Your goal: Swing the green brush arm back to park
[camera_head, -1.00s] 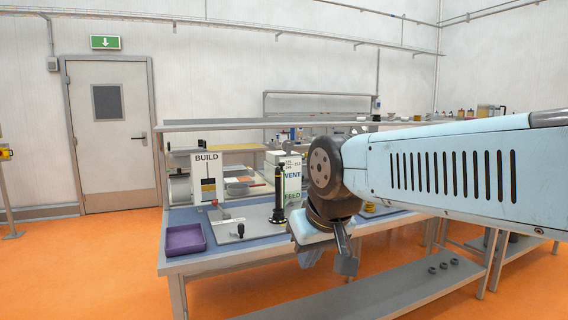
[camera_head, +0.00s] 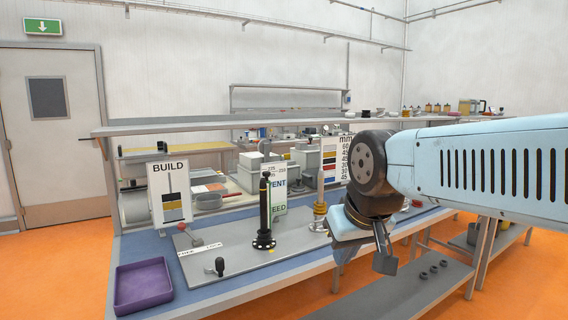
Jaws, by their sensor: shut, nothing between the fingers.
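I cannot make out a green brush arm in this view. A brass-coloured stepped post (camera_head: 320,214) stands farther right. My gripper (camera_head: 385,260) hangs at the right, in front of the bench's front edge, pointing down. Its fingers are shut and empty, apart from everything on the bench.
A purple tray (camera_head: 143,284) lies at the bench's left front. A BUILD sign (camera_head: 170,192), a VENT/FEED board (camera_head: 290,190) and a mm chart (camera_head: 334,160) stand upright behind the plate. A low grey shelf (camera_head: 400,292) with several dark rings lies below my gripper.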

